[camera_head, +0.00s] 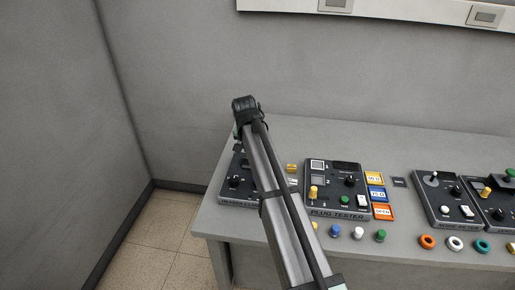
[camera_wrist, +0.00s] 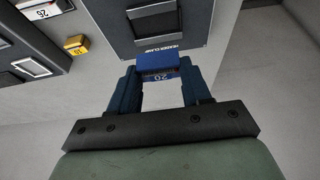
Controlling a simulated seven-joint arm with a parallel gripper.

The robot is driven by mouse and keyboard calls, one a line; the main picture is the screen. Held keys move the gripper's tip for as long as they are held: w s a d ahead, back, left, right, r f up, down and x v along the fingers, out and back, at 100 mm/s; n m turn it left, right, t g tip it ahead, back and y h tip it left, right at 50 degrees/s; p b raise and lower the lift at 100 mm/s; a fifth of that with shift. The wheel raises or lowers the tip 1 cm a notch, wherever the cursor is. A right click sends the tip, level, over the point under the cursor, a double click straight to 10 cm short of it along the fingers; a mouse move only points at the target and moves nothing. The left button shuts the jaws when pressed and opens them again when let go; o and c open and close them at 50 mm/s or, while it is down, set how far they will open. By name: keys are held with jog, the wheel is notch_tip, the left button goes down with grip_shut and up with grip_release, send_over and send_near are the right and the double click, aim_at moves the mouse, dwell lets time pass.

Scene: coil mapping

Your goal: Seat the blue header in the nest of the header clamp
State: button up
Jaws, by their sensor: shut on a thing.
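In the head view the header clamp (camera_head: 234,186) is partly hidden by my arm, and the fingers and blue header are hidden.
A yellow header (camera_wrist: 76,45) and a white header (camera_wrist: 42,9) lie left of the clamp. The plug tester (camera_head: 336,190) stands to its right in the head view, with coloured plugs in front. More control boxes (camera_head: 446,197) stand farther right on the grey bench (camera_head: 290,128).

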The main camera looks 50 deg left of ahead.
jog(key=shift+f, duration=2.8)
jog(key=shift+f, duration=0.45)
jog(key=o, duration=1.1)
jog(key=shift+o, duration=0.2)
jog(key=o, duration=0.4)
jog(key=shift+r, duration=0.15)
jog(key=shift+r, duration=3.35)
